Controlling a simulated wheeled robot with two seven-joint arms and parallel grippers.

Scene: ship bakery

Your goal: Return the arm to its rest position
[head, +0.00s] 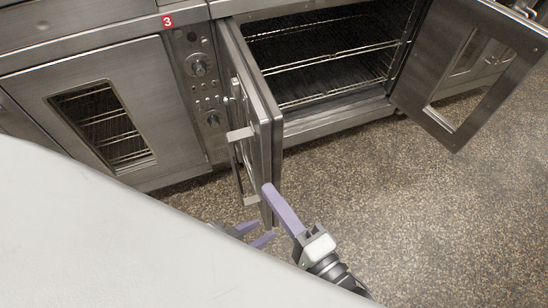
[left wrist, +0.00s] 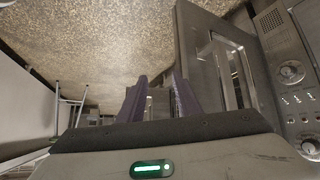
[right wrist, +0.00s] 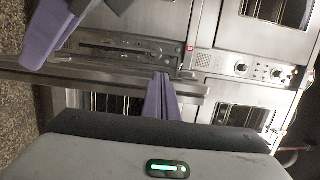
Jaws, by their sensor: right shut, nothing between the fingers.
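My right gripper (head: 283,210) is in the head view in front of the open left door of the oven, with its purple fingers together and nothing between them. In the right wrist view its fingers (right wrist: 161,98) also meet. My left gripper (head: 256,234) is just below and left of it, partly hidden by a pale shape in the foreground. The left wrist view shows its two purple fingers (left wrist: 160,98) apart and nothing held between them. A purple finger of the left gripper (right wrist: 46,32) shows close by in the right wrist view. I cannot tell whether either gripper touches the door.
The oven's left door (head: 262,125) and right door (head: 470,75) both stand open. Wire racks (head: 330,60) are inside the oven. The oven at left (head: 40,100) is shut, with a control panel (head: 205,90) beside it. The speckled floor (head: 440,220) is clear at right.

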